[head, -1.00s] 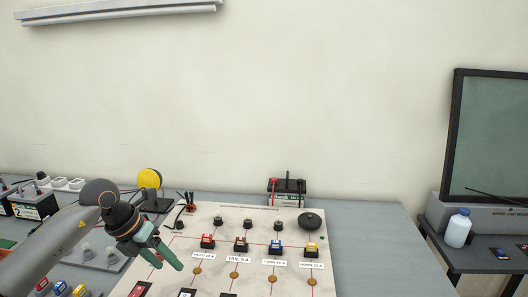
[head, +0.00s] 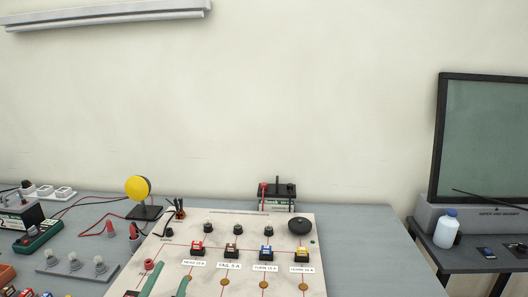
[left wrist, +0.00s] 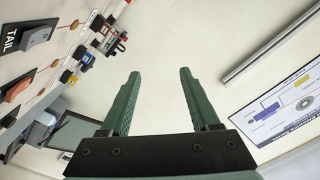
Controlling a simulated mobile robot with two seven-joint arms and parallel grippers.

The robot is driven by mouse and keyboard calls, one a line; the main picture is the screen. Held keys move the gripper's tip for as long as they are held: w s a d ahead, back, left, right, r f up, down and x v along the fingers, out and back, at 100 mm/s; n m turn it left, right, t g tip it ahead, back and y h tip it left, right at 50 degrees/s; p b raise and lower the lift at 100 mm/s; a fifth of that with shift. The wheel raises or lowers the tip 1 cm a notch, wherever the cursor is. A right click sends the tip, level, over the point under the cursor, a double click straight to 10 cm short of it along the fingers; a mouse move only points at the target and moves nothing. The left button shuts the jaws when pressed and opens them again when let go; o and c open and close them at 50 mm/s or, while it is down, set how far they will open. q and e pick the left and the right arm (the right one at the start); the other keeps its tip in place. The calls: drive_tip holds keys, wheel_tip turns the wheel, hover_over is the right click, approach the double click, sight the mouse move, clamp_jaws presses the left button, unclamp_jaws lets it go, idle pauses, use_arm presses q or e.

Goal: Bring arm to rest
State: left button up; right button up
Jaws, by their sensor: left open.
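My left gripper (head: 168,278) shows only as two green fingers at the bottom edge of the head view, in front of the lower left part of the white board (head: 217,222). In the left wrist view my left gripper (left wrist: 160,73) is open, with two green fingers apart and nothing between them. Behind the gap is only pale wall. The rest of the left arm is out of the head view. My right gripper is in neither view.
The board carries red, brown, blue and yellow fuses, black knobs and a black disc (head: 300,226). A battery (head: 277,197) stands behind it. A yellow disc lamp (head: 138,188), a bulb strip (head: 78,268) and leads lie left. Bare table (head: 365,250) is right of the board.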

use_arm(q)
drive_tip(key=s+a+f+n+g+y, duration=0.4)
drive_tip(key=s+f+g, duration=0.3)
drive_tip(key=s+f, duration=0.45)
drive_tip(key=s+d+f+n+g+h, duration=0.15)
drive_tip(key=s+f+g, duration=0.25)
drive_tip(key=s, duration=0.4)
drive_tip(key=s+f+n+g+h, duration=0.1)
drive_tip(key=s+f+g+h, duration=0.1)
drive_tip(key=s+f+g, duration=0.4)
drive_tip(key=w+d+f+t+h, duration=0.1)
drive_tip(key=d+f+t, duration=0.1)
drive_tip(key=f+t, duration=0.2)
drive_tip(key=w+d+f+t+h, duration=0.1)
drive_tip(key=w+d+f+t, duration=0.1)
drive_tip(key=f+t, duration=0.2)
drive_tip(key=shift+w+d+f, duration=0.3)
drive_tip(key=shift+f, duration=0.5)
